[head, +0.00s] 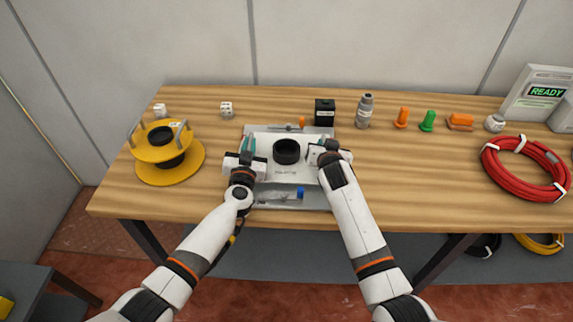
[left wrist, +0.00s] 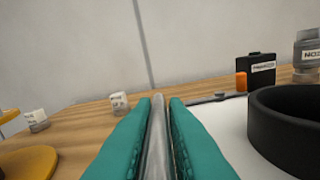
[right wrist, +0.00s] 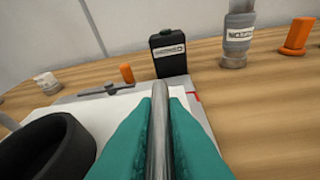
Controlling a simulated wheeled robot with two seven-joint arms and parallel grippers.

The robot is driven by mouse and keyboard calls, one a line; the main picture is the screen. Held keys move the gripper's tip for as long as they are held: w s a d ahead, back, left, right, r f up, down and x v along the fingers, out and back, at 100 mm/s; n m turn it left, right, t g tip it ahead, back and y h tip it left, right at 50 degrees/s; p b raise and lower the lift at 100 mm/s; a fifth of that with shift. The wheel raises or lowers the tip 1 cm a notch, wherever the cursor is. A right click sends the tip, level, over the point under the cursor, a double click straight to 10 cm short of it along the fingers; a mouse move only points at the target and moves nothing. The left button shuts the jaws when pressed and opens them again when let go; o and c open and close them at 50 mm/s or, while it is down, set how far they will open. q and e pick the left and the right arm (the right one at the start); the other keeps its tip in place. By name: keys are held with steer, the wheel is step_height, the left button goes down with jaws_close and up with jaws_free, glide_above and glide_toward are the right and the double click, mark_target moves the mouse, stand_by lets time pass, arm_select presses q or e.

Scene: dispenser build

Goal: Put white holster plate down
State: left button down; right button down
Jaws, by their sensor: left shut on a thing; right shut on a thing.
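The white holster plate (head: 286,172) with a black ring (head: 287,151) in its middle is at the centre of the bench, over a grey tray (head: 290,129). My left gripper (head: 250,151) is at the plate's left side, shut on a grey metal bar (left wrist: 158,140). My right gripper (head: 322,151) is at its right side, shut on a similar bar (right wrist: 160,125). The black ring also shows in the left wrist view (left wrist: 290,125) and the right wrist view (right wrist: 45,150). I cannot tell whether the plate touches the tray.
A yellow spool (head: 168,152) stands left on the wooden bench (head: 420,180). Behind the tray are a black box (head: 325,111) and a grey nozzle (head: 364,110). Orange and green parts (head: 428,121) and a red coil (head: 525,168) are at right. A small blue part (head: 300,193) lies in the tray's front.

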arm_select(q)
steer(key=shift+f+b, duration=0.7)
steer(key=shift+f, duration=0.2)
arm_select(e)
steer(key=shift+w+f, duration=0.1)
steer(key=shift+f, duration=0.6)
arm_select(q)
steer(key=c, duration=1.5)
jaws_free()
steer(key=shift+r, duration=0.15)
arm_select(e)
steer(key=c, duration=1.5)
jaws_free()
steer(key=shift+r, duration=0.1)
arm_select(q)
steer(key=shift+o, duration=0.2)
steer(key=shift+s, duration=0.1)
steer(key=shift+r, duration=0.15)
step_height(320, 180, up, 10)
steer(key=shift+f, duration=0.15)
arm_select(e)
steer(key=shift+s, duration=0.25)
steer(key=v, duration=1.1)
steer(key=shift+s+r, duration=0.1)
steer(key=shift+s, duration=0.3)
